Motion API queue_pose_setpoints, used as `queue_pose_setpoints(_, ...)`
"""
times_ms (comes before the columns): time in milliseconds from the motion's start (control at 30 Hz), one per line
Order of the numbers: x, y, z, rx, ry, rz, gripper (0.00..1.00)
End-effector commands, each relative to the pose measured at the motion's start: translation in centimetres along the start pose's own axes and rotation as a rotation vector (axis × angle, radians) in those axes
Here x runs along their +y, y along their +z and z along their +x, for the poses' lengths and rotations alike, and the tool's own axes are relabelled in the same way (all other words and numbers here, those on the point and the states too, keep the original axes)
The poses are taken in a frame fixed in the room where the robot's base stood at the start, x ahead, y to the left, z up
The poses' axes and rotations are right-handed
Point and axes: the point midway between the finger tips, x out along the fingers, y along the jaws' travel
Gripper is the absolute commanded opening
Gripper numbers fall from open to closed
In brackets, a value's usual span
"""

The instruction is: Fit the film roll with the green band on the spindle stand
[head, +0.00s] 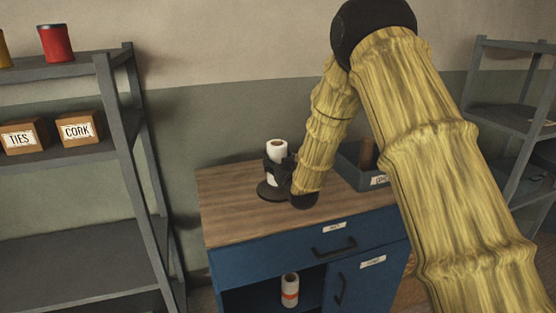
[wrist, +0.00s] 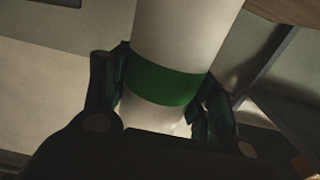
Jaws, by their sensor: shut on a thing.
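The white film roll (head: 277,148) stands about upright over the cabinet top in the head view. In the wrist view, the roll (wrist: 186,30) shows its green band (wrist: 163,82) between the fingers. My gripper (head: 280,170) is shut on the roll around the band; its fingers (wrist: 163,92) press on both sides. The spindle stand's dark round base (head: 267,194) lies on the wooden top, directly below the roll and gripper. The spindle itself is hidden, and I cannot tell whether the roll is around it or how far down it sits.
A dark labelled bin (head: 352,172) with a brown item sits right of my forearm on the top. A grey shelf (head: 60,165) with TIES and CORK boxes stands left. The top's left front is bare.

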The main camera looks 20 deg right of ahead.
Motion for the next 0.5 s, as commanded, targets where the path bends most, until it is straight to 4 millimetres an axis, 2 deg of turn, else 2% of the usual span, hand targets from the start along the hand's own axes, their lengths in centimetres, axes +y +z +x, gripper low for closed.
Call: queue_pose_setpoints(500,0.0,1.1,0.0,0.001,0.0,0.0,0.21)
